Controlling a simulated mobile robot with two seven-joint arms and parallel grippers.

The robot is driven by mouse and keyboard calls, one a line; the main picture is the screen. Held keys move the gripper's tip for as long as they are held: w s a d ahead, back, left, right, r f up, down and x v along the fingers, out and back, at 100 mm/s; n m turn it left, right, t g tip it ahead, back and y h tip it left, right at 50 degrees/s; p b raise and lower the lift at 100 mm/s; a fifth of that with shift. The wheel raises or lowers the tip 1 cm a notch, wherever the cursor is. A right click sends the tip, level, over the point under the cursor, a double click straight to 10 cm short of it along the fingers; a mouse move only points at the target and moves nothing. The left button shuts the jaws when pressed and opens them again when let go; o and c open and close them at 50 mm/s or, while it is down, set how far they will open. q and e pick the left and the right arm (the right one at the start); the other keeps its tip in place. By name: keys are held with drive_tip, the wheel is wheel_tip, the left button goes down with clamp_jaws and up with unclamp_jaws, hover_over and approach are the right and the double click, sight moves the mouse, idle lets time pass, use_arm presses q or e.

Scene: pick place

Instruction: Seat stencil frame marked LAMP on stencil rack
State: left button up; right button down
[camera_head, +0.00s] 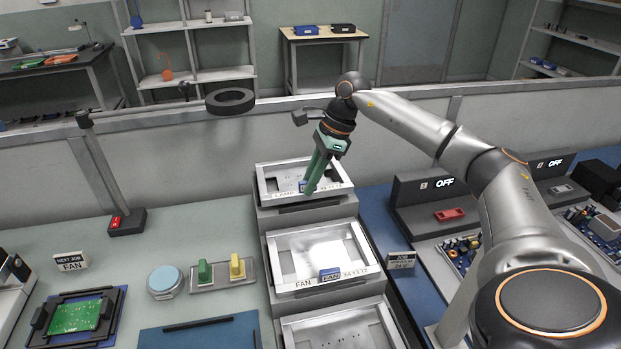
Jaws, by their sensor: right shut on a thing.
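The stencil frame marked LAMP (335,183) is a silver rectangular frame at the top, far tier of the stepped grey stencil rack (310,217). LAMP is printed on its near edge, beside a blue tab. My right gripper (309,189), with green fingers, comes down from above and is shut at the blue tab on the frame's near edge. The fingers partly hide the tab. I cannot tell whether the frame lies fully down in its tier. My left gripper is not in view.
A frame marked FAN (305,284) lies on the rack's middle tier; another silver frame (320,330) is below it. Left are a NEXT JOB FAN card (71,262), a green board (75,316), a round tin (164,279) and green and yellow blocks. A low wall runs behind.

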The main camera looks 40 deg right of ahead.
drive_tip(key=shift+f, duration=0.55)
idle(0.8)
drive_tip(key=c, duration=0.7)
unclamp_jaws()
drive_tip(key=c, duration=0.4)
drive_tip(key=shift+o, duration=0.2)
drive_tip(key=shift+r+p, duration=2.9)
drive_tip(key=shift+r, duration=0.65)
drive_tip(key=shift+s+f, duration=0.1)
